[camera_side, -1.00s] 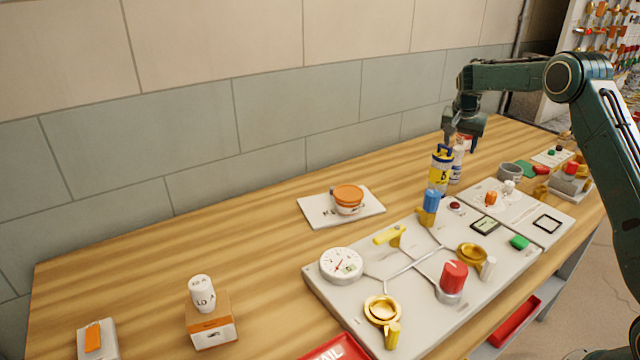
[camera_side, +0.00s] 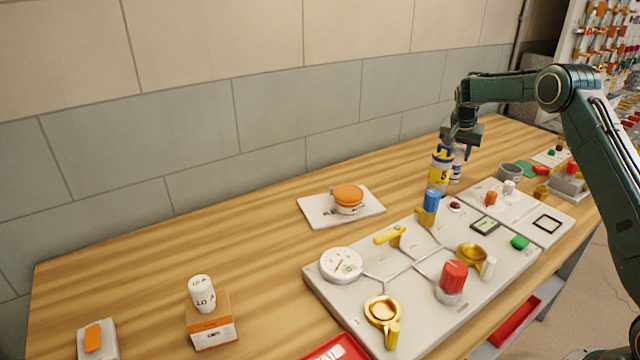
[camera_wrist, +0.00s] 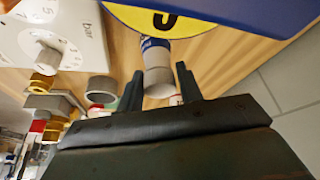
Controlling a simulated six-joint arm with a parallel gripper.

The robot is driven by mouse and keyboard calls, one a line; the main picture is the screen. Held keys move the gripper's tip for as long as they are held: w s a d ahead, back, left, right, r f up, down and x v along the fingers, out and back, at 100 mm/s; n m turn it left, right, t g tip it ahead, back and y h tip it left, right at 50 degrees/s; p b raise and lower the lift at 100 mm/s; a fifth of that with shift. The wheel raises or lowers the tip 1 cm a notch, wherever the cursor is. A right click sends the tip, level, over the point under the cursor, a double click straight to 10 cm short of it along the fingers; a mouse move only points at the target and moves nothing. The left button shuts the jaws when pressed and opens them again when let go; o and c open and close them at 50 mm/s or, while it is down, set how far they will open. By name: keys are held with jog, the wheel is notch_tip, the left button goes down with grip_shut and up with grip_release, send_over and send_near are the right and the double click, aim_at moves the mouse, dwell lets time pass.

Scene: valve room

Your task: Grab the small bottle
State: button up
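The small bottle (camera_side: 457,174), white with blue bands, stands on the wooden bench behind a yellow and blue can (camera_side: 440,172). Its top is hidden by my gripper (camera_side: 456,142) in the side view. In the wrist view the small bottle (camera_wrist: 157,65) shows a pale cap end and a blue label. My gripper (camera_wrist: 160,82) is open there, one finger on each side of the bottle's cap end, with visible gaps. The can (camera_wrist: 205,14) fills the top of the wrist view, very close to the bottle.
A valve panel (camera_side: 340,302) with knobs and a gauge lies in front of the can. A grey cup (camera_side: 510,171) stands to the right. A white plate (camera_side: 312,212) with an orange-lidded tub (camera_side: 348,198) lies to the left. The bench beside the wall is mostly clear.

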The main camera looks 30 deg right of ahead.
grip_shut()
jog(key=shift+r, duration=0.1)
jog(key=shift+r, duration=4.9)
